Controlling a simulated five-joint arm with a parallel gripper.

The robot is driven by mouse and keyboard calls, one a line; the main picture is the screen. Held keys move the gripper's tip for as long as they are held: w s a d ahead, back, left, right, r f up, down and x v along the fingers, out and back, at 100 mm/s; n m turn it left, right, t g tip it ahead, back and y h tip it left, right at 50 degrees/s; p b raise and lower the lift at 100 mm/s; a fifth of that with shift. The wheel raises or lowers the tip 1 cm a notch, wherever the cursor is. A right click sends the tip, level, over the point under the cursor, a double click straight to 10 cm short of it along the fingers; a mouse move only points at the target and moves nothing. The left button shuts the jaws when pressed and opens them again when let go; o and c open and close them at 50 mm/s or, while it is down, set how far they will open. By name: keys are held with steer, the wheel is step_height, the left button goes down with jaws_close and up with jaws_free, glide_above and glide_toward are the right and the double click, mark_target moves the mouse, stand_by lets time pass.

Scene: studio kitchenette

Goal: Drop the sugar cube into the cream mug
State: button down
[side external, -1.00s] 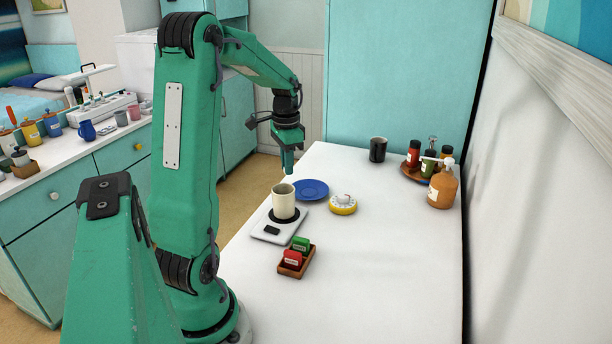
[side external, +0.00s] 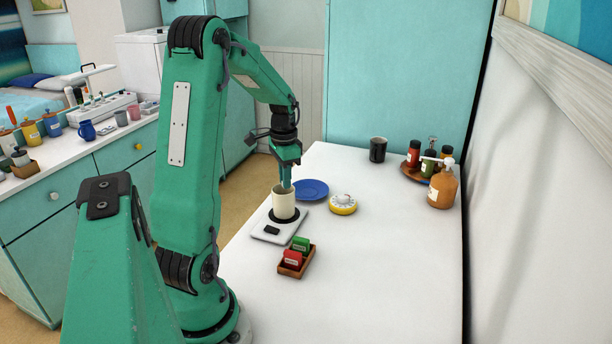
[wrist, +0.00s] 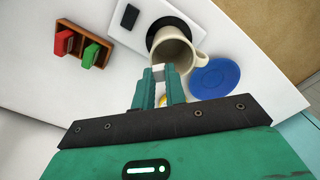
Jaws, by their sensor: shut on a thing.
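The cream mug (side external: 284,206) stands upright on a round black pad on the white scale (side external: 262,234). In the wrist view the mug (wrist: 178,46) shows its open mouth and its handle toward the right. My gripper (side external: 287,186) points down at the mug's rim, its tips at or just over the far right side of the opening. In the wrist view my gripper (wrist: 160,72) is shut on a small pale sugar cube (wrist: 158,69) held between the fingertips, close by the mug's mouth. The cube cannot be made out in the side view.
A blue saucer (side external: 315,189) lies just behind the mug, with a yellow dial timer (side external: 343,204) to its right. A wooden box (side external: 292,270) with red and green packets is in front. A dark mug (side external: 378,149) and an amber pump bottle (side external: 442,187) stand farther back. The right front counter is clear.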

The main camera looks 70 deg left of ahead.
steer(key=shift+f, duration=0.9)
steer(key=c, duration=1.4)
jaws_free()
steer(key=shift+o, duration=0.2)
steer(key=shift+r, duration=0.1)
steer(key=shift+r, duration=3.85)
steer(key=shift+d, duration=0.1)
